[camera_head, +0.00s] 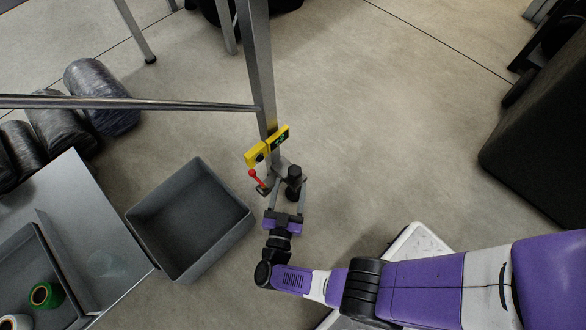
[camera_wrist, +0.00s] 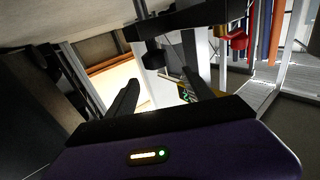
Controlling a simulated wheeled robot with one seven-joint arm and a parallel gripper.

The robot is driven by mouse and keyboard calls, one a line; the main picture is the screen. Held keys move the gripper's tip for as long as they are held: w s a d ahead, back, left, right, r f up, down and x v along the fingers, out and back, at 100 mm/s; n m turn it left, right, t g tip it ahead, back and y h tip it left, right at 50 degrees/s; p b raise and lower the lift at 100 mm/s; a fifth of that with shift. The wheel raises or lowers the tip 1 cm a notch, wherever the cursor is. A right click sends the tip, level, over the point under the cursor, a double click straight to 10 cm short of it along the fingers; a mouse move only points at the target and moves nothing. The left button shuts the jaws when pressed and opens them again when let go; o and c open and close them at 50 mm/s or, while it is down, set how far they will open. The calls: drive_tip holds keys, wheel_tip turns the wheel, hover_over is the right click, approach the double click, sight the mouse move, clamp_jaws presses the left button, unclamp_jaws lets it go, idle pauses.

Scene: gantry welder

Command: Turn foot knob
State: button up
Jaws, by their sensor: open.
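The foot knob (camera_head: 293,172) is black and stands upright at the bottom of the grey metal gantry leg (camera_head: 257,65). In the wrist view a black knob-like part (camera_wrist: 154,59) shows just beyond the fingers, roughly between them. My gripper (camera_head: 288,191) is open and empty, low down at the leg's foot, with its fingers pointing toward the knob. In the wrist view my gripper (camera_wrist: 160,78) has its two fingers well apart. I cannot tell whether either finger touches the knob.
A red-handled lever (camera_head: 257,178) and a yellow bracket (camera_head: 256,154) are close on the left of the knob. A grey open bin (camera_head: 146,213) stands left of my gripper. A metal table (camera_head: 104,258) is further left.

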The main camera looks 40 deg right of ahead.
sight(294, 177)
drive_tip(key=shift+s+a+f, duration=0.15)
drive_tip(key=shift+s+f, duration=0.1)
drive_tip(key=shift+f, duration=0.15)
drive_tip(key=b+x, duration=0.1)
drive_tip(key=x, duration=0.5)
drive_tip(key=shift+s+f+b, duration=0.1)
drive_tip(key=shift+f+b, duration=0.1)
drive_tip(key=shift+b, duration=0.15)
drive_tip(key=shift+x, duration=0.8)
drive_tip(key=shift+r, duration=0.15)
drive_tip(key=shift+c, duration=0.4)
clamp_jaws()
